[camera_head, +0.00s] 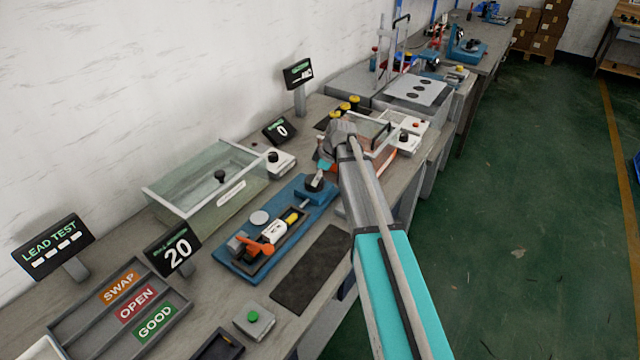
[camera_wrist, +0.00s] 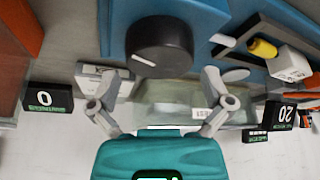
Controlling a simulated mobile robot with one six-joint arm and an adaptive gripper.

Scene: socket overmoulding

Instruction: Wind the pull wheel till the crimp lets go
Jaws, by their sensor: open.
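The blue pull tester (camera_head: 232,258) sits on the bench, with an orange lever (camera_head: 262,247) at its near end and a white block (camera_head: 273,232) with a yellow piece (camera_head: 291,217) along its middle. Its black pull wheel (camera_head: 314,183) is at the far end and shows large in the wrist view (camera_wrist: 160,46). My gripper (camera_wrist: 160,84) is open, its fingers spread to either side just short of the wheel, with nothing between them. In the head view my arm partly hides the gripper. The crimp itself is too small to make out.
A display beside the tester reads 20 (camera_head: 175,249); another reads 0 (camera_head: 281,129). A tray marked SWAP, OPEN and GOOD (camera_head: 178,318) lies at near left. A dark mat (camera_head: 312,270) lies flat in front, bare.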

